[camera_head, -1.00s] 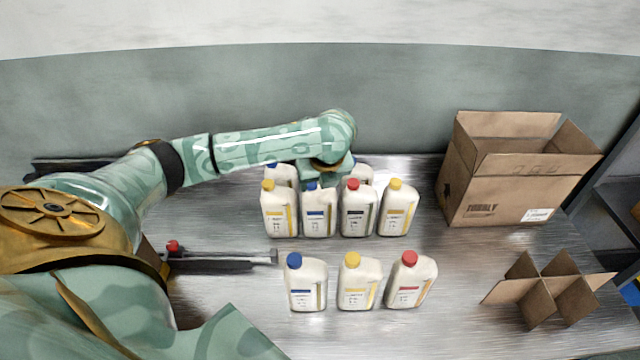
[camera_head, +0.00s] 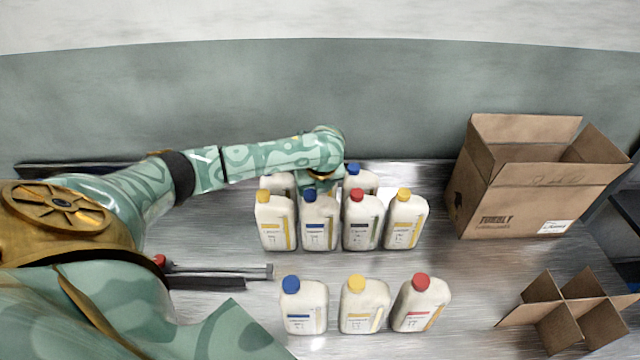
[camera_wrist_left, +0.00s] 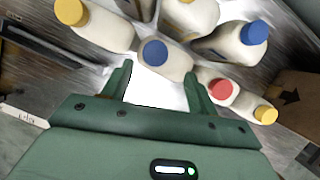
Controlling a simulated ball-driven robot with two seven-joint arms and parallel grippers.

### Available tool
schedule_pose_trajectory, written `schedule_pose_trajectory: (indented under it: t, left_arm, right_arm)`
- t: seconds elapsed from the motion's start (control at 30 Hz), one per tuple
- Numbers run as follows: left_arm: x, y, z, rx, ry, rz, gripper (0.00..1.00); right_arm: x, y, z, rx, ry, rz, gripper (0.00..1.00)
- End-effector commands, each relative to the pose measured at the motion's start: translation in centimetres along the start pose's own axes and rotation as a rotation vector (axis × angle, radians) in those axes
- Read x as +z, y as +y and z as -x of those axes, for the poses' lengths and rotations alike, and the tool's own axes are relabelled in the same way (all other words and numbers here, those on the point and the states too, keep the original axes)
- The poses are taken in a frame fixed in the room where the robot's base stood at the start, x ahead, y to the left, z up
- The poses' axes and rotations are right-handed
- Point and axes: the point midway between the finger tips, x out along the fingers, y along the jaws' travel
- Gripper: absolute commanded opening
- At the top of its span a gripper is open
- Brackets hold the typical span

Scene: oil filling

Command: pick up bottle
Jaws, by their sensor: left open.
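White bottles with coloured caps stand upright on the metal table. In the head view the middle row has a yellow-capped bottle (camera_head: 276,222), a blue-capped bottle (camera_head: 319,224), a red-capped bottle (camera_head: 362,224) and another yellow-capped bottle (camera_head: 404,224). Behind them are a partly hidden bottle (camera_head: 276,182) and another blue-capped bottle (camera_head: 357,181). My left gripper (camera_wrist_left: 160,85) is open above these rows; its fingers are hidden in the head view. In the left wrist view a blue-capped bottle (camera_wrist_left: 164,70) is just ahead of the gap between the fingertips. My right gripper is not in view.
A front row holds blue-, yellow- and red-capped bottles (camera_head: 364,307). An open cardboard box (camera_head: 525,200) stands at the right, with a cardboard divider (camera_head: 565,312) in front. A dark rail-like tool (camera_head: 220,275) lies left of the front row. A wall rises behind the table.

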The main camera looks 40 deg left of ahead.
Motion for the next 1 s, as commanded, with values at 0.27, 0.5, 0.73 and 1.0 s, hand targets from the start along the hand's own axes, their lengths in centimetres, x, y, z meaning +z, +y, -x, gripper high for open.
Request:
schedule_pose_trajectory:
  t: [0.27, 0.5, 0.73, 1.0]
  left_arm:
    - [-0.2, 0.8, -3.9, 0.002, 0.001, 0.002, 0.59]
    - [-0.1, 0.8, -5.4, 0.0, -0.001, -0.002, 0.59]
    - [-0.1, 0.8, -5.3, 0.0, -0.001, -0.001, 0.31]
    - [0.1, 0.7, -5.2, -0.002, -0.003, 0.001, 0.0]
  right_arm:
    - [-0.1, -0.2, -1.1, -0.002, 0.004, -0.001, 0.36]
    - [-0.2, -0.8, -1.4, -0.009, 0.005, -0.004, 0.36]
    - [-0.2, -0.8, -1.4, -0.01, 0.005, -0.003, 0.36]
    - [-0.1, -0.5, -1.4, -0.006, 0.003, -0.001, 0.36]
